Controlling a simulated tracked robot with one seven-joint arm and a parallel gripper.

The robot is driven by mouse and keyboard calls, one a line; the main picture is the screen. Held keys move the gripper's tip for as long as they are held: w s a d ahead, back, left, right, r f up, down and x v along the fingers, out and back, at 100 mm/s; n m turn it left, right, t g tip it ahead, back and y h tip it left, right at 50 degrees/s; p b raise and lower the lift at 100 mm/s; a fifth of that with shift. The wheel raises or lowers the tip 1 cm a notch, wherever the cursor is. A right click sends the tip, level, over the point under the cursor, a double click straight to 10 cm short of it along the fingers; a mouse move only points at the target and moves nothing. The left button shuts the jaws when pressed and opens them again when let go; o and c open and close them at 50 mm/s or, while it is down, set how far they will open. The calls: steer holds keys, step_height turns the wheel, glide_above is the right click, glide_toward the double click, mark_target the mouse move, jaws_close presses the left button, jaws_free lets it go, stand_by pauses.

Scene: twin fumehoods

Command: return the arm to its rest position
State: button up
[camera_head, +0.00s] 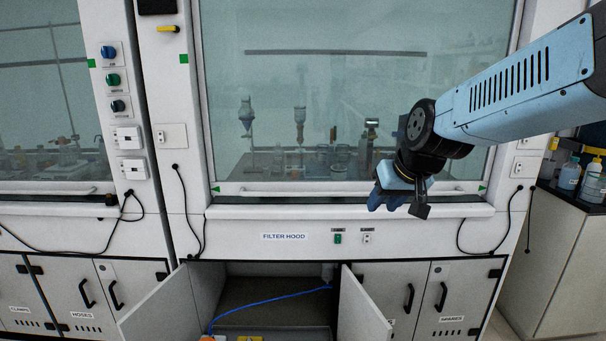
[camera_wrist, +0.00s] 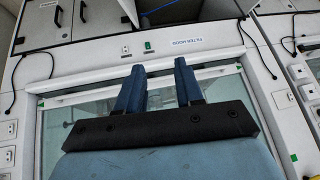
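My arm (camera_head: 520,90) reaches in from the right, in front of the filter hood's glass sash (camera_head: 330,60). My gripper (camera_head: 388,203) hangs at its end, near the sash's lower edge. In the wrist view, my gripper (camera_wrist: 158,75) shows two blue fingers standing apart with nothing between them. The hood front appears upside down behind them. I cannot tell from the head view whether the gripper touches the hood.
The sash is down, with glassware behind it. Below, a cupboard stands open, its left door (camera_head: 155,308) and right door (camera_head: 362,308) swung outward. A blue hose (camera_head: 270,300) runs inside. Bottles (camera_head: 592,178) stand on the right-hand counter (camera_head: 560,215).

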steer(key=s+d+h, duration=0.1)
steer(key=s+d, duration=0.2)
steer(key=s, duration=0.4)
steer(key=s+d+r+m+h, duration=0.1)
steer(key=s+d, duration=0.2)
steer(key=s, duration=0.5)
steer(key=shift+d+r+m+g, duration=0.25)
steer(key=shift+d+m+g, duration=0.05)
steer(key=shift+d+g, duration=0.1)
stand_by(1.8)
